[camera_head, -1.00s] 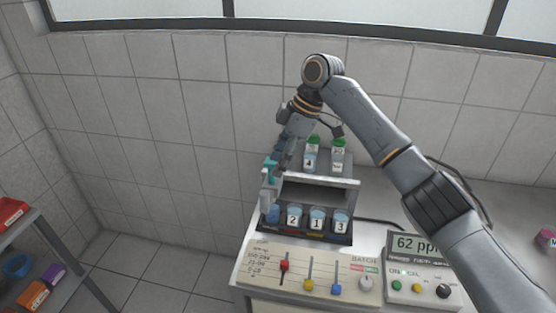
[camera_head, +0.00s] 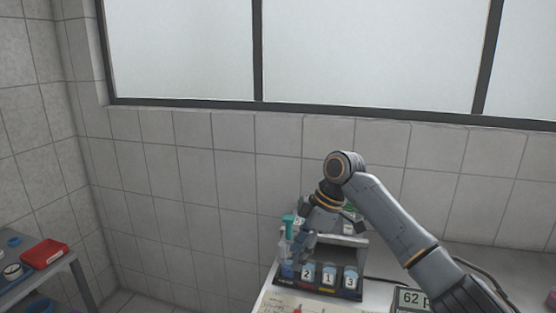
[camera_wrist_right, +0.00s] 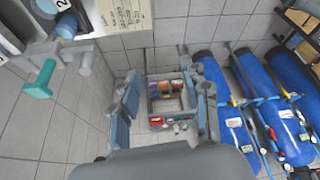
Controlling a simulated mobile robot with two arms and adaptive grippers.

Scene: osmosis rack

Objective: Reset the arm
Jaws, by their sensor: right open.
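My right arm reaches in from the right in the head view and bends down behind the rack's left side. My right gripper (camera_head: 302,240) is small and partly hidden there. In the right wrist view its two fingers (camera_wrist_right: 165,105) stand wide apart with nothing between them. The rack (camera_head: 345,240) holds cartridges labelled 2 (camera_head: 308,274), 1 (camera_head: 328,277) and 3 (camera_head: 350,279). A teal handle (camera_head: 288,222) stands at the rack's left end, close to the gripper. It also shows at the left of the right wrist view (camera_wrist_right: 38,90). My left gripper is not in view.
A shelf with a red tray (camera_head: 45,253) stands at the far left. A meter reading 62 (camera_head: 411,299) sits right of the rack. Several blue cylinders (camera_wrist_right: 225,105) stand at the right of the right wrist view. Open wall lies left of the rack.

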